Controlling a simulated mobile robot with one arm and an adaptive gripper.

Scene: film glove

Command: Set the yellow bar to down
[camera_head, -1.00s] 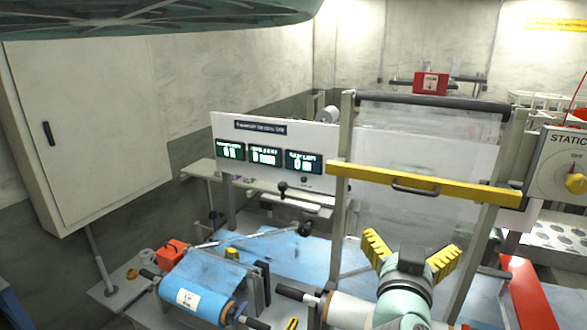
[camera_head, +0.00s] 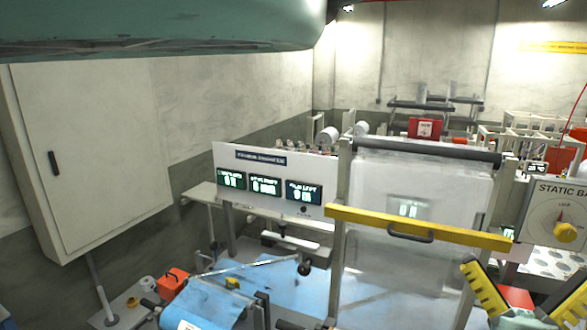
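The yellow bar (camera_head: 465,233) spans the front of a tall frame, between its two posts, below the dark top roller. A clear film hangs behind the bar. My gripper (camera_head: 525,282) is in the lower right corner, below and to the right of the bar and apart from it. The gripper's lower part is cut off by the picture edge.
A panel with green displays (camera_head: 263,188) stands left of the frame. A blue film roll (camera_head: 205,303) is at the lower left. A STATIC BAR dial box (camera_head: 550,205) stands at the right, close above my gripper. A white cabinet (camera_head: 90,150) fills the left wall.

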